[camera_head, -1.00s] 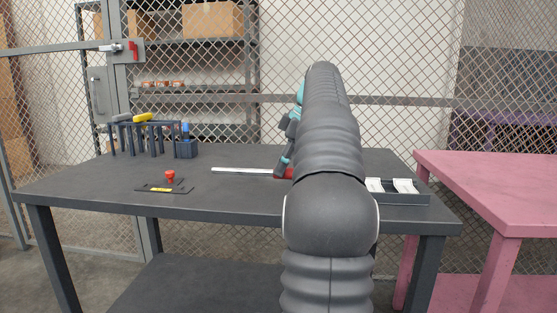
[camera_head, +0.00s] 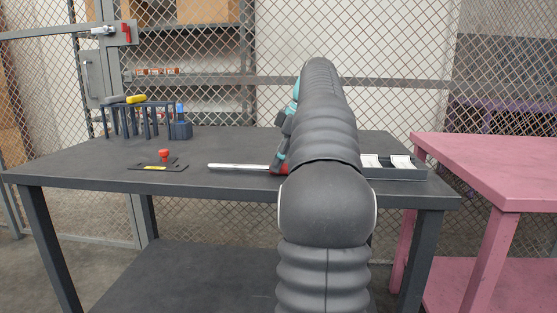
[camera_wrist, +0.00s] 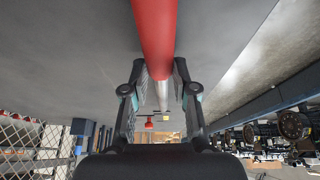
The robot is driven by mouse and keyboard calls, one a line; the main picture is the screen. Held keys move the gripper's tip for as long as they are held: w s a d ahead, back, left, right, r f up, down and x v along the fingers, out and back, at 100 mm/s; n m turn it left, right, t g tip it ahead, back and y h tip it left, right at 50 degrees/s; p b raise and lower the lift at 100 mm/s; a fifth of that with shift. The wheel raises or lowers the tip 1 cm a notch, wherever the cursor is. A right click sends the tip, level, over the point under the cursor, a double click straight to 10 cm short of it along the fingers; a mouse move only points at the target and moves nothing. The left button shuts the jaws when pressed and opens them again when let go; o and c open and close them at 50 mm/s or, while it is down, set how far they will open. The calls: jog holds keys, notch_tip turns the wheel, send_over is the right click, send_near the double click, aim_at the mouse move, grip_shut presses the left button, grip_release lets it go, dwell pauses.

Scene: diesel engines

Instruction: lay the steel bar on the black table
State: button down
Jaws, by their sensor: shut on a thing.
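The steel bar (camera_head: 238,167) shows in the head view as a thin silver rod lying level, pointing left, with a red end (camera_head: 279,169). My gripper is shut on it near the red end; my arm hides most of the gripper in the head view. In the wrist view the red part (camera_wrist: 156,35) runs between my two gripper fingers (camera_wrist: 157,88), with the silver part beyond. The black table (camera_head: 110,178) is under the bar, close to its front edge. I cannot tell whether the bar touches it.
A small black plate (camera_head: 158,166) with a red knob (camera_head: 165,155) lies left of the bar. A dark rack (camera_head: 140,117) and a blue-topped holder (camera_head: 180,127) stand at the back left. A black tray (camera_head: 400,174) is at the right. A pink table (camera_head: 480,170) stands beyond.

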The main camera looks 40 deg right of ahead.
jog(key=c, duration=0.8)
grip_release()
jog(key=shift+c, duration=0.6)
jog(key=shift+p+v, duration=2.05)
jog(key=shift+v, duration=1.4)
